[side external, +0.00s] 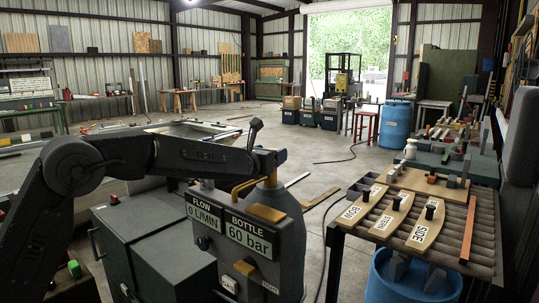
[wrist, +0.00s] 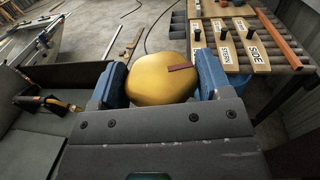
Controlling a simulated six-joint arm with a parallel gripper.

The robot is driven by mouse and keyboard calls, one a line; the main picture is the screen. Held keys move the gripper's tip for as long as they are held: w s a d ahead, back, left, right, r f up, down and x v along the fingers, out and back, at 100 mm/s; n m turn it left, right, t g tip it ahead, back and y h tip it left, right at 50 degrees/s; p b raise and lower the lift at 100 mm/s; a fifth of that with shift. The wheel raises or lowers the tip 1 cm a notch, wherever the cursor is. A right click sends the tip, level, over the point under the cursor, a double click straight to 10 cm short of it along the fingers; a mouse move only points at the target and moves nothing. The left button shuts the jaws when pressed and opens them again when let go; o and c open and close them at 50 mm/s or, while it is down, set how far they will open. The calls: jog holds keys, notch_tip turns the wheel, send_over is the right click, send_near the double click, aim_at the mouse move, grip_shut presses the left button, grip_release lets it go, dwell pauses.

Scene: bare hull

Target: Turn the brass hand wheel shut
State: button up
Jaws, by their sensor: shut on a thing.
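The brass hand wheel (wrist: 158,82) is a rounded yellow knob with a dark red mark on its top, seen in the wrist view. My gripper (wrist: 157,85) has its two blue fingers on the left and right sides of the wheel, shut on it. In the side external view my gripper (side external: 270,163) is above the top of a grey bottle-like unit (side external: 275,262), and the wheel is mostly hidden there. The signs on the unit read "FLOW 0 L/MIN" (side external: 204,217) and "BOTTLE 60 bar" (side external: 249,238).
A bench (side external: 484,240) at the right carries wooden boards labelled BOW, STERN and SIDE (side external: 419,231). A blue barrel (side external: 395,120) stands behind it. A dark green cabinet (side external: 165,262) is left of the unit. Open concrete floor lies beyond.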

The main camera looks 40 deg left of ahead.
jog(key=shift+r+m+h, duration=0.15)
jog(key=shift+m+h, duration=0.15)
jog(key=o, duration=0.9)
jog(key=shift+s, duration=0.1)
jog(key=s, duration=0.9)
jog(key=s+d, duration=0.1)
jog(key=s, duration=0.3)
jog(key=shift+s+d, duration=0.1)
jog(key=shift+s, duration=0.2)
